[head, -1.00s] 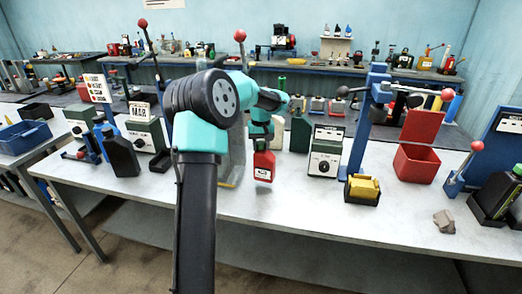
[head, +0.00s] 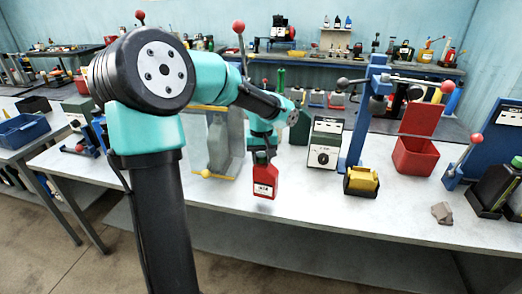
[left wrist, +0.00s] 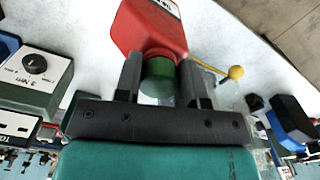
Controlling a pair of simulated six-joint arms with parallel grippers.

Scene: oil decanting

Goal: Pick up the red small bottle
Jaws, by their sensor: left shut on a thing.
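The red small bottle (head: 265,181) has a white and dark label and hangs upright below my left gripper (head: 262,152), near the front edge of the table. A shadow lies on the white tabletop under it, apart from its base. In the left wrist view, the gripper (left wrist: 161,78) has its two dark fingers on either side of the neck, below the red body (left wrist: 152,27) in the picture. A green part shows between the fingers. My right gripper is not in view.
The white worktable (head: 330,212) is bare in front. A grey container in a stand (head: 219,145) is left of the bottle. A dial box (head: 324,143), yellow block in a black tray (head: 361,181) and open red box (head: 414,157) stand to the right.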

